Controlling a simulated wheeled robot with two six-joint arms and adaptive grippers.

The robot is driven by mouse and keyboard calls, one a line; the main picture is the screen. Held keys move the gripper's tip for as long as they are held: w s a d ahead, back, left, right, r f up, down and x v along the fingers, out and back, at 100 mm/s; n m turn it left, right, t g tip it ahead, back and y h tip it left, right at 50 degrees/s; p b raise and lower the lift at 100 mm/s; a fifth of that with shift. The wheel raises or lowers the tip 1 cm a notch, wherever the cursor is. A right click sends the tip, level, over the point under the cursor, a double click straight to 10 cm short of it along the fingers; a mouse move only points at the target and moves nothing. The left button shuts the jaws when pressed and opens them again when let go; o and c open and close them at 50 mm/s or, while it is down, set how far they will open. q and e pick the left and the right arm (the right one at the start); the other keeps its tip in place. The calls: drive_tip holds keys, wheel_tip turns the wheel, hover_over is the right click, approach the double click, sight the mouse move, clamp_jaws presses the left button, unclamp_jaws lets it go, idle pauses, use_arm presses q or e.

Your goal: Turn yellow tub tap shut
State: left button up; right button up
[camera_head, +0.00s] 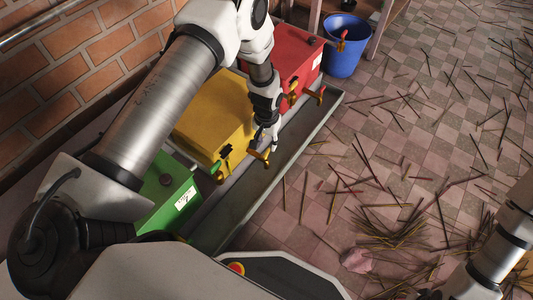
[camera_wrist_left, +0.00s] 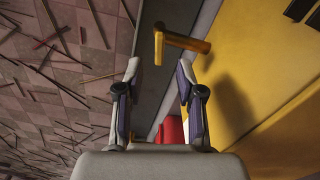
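The yellow tub (camera_head: 213,112) stands in a row by the brick wall, between a green tub and a red tub. Its brass-yellow tap (camera_head: 260,155) sticks out at the front, beside the trough. My left gripper (camera_head: 268,141) is right at this tap from above. In the left wrist view the gripper (camera_wrist_left: 158,76) is open, its fingers apart with nothing between the tips. The tap (camera_wrist_left: 184,42) lies just beyond the fingertips, a bar running from the tub's yellow wall (camera_wrist_left: 265,60) with a bent end. My right gripper is out of view; only its arm shows at the lower right.
The green tub (camera_head: 165,198) is on the near side, the red tub (camera_head: 290,52) on the far side with its own taps. A grey trough (camera_head: 233,213) runs along the front. A blue bucket (camera_head: 343,50) stands beyond. Incense sticks (camera_head: 395,232) litter the tiled floor.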

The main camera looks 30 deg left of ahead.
sight(267, 152)
use_arm(q)
wheel_tip(267, 152, down, 5)
drive_tip(key=shift+r+b, duration=0.1)
drive_tip(key=shift+b, duration=0.8)
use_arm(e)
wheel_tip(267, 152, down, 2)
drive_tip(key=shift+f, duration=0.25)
use_arm(q)
drive_tip(key=shift+r, duration=0.1)
clamp_jaws()
